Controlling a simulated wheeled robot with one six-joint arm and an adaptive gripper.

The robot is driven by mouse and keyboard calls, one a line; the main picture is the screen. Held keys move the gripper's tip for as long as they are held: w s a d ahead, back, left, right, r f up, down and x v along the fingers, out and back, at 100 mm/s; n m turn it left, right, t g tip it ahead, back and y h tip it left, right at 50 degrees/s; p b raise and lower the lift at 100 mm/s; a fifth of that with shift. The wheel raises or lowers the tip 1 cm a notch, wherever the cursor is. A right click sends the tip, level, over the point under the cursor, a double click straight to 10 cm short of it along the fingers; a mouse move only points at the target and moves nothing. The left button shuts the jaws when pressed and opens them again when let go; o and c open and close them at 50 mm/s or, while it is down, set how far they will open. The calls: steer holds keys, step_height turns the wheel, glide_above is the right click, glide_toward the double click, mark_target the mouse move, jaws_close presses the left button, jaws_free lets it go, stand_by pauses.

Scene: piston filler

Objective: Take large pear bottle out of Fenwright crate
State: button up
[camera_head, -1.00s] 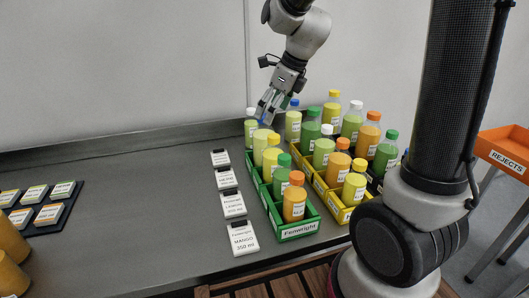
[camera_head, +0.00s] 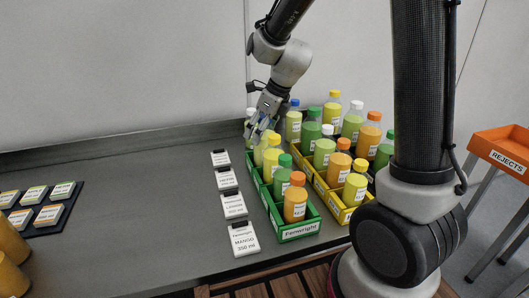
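The green Fenwright crate (camera_head: 298,231) stands right of the middle of the bench, its name on the near end. From near to far it holds an orange bottle (camera_head: 295,203), a green bottle (camera_head: 282,177), a yellow bottle (camera_head: 271,158) and paler yellow-green bottles behind. The bottle labels are too small to read, so I cannot tell for sure which is the large pear bottle. My gripper (camera_head: 259,128) points down at the pale bottles at the crate's far end and partly hides them. I cannot tell whether its fingers touch or hold one.
A yellow crate (camera_head: 339,212) with several bottles stands close on the right. A row of label cards (camera_head: 234,205) lies left of the green crate. A dark card tray (camera_head: 62,216) is at far left, with bare bench between. An orange REJECTS bin (camera_head: 500,147) stands right.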

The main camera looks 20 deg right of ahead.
jaws_close()
steer(key=shift+r, duration=0.1)
